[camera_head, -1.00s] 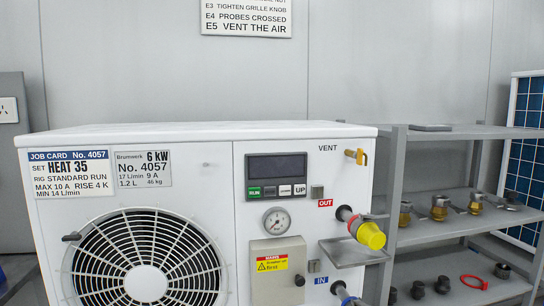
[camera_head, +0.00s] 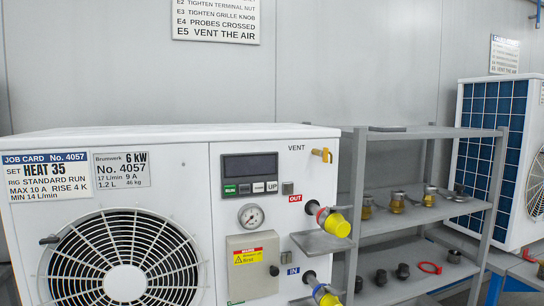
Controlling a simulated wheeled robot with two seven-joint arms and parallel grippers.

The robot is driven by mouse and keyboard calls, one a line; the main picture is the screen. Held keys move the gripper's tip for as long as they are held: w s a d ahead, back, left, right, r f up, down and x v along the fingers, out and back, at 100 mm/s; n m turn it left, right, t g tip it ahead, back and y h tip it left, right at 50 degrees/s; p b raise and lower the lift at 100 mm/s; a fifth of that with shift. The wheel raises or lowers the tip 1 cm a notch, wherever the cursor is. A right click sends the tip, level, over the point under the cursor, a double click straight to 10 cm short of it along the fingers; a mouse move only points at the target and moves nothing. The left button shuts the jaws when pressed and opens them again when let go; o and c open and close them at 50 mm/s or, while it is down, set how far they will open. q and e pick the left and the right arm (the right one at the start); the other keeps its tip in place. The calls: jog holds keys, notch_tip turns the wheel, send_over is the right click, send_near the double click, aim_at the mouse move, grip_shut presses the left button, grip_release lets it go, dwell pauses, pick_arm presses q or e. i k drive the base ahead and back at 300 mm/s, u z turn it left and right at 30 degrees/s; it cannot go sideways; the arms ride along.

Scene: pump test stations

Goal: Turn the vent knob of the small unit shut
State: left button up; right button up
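The small white unit (camera_head: 180,145) stands in front of me, with a job card and a 6 kW label on its front. Its brass vent knob (camera_head: 322,154) sticks out at the upper right, beside the word VENT. The knob has a lever-like handle; whether it is open or shut cannot be told. Below it are the OUT port with a yellow cap (camera_head: 336,223) and the IN port with a yellow cap (camera_head: 327,296). Neither of my grippers is in view.
A grey shelf rack (camera_head: 425,225) with brass fittings, black caps and a red ring stands right of the unit. A second unit with a blue-finned side (camera_head: 490,150) stands behind it at the right. A small metal ledge (camera_head: 318,242) juts out below the OUT port.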

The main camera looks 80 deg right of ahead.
aim_at(324, 154)
jog(key=k, duration=0.55)
jog(key=z, duration=0.8)
